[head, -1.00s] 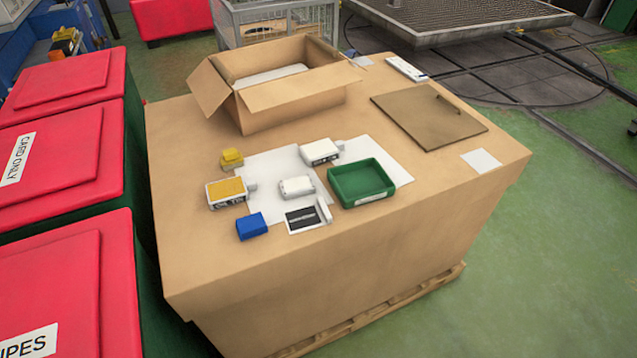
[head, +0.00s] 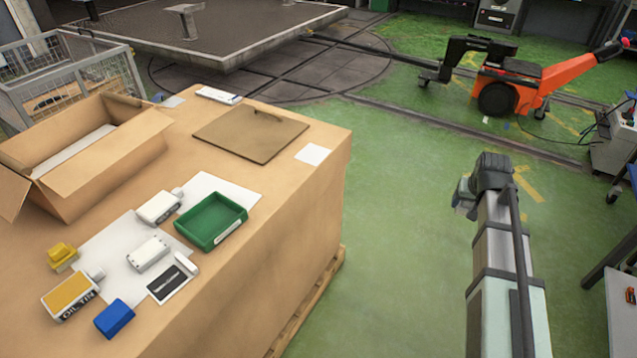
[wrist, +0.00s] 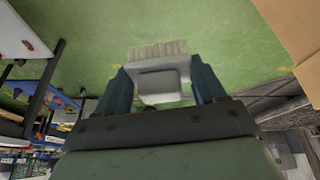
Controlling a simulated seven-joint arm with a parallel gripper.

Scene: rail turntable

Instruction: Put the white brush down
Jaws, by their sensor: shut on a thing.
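In the wrist view, the white brush (wrist: 158,52) sits between the two fingers of my gripper (wrist: 161,80), with its pale bristles pointing away from the palm. The gripper is shut on its body, and green floor shows behind it. In the head view, my gripper (head: 464,198) is at the end of my arm on the right, over the green floor and apart from the cardboard-topped stand (head: 245,185). The brush cannot be made out clearly in the head view.
The stand carries an open carton (head: 115,155), a green tray (head: 212,222), a brown board (head: 250,135), an oil tin (head: 70,297), a blue block (head: 115,318), and white sheets (head: 313,154). Bare cardboard lies right of the tray.

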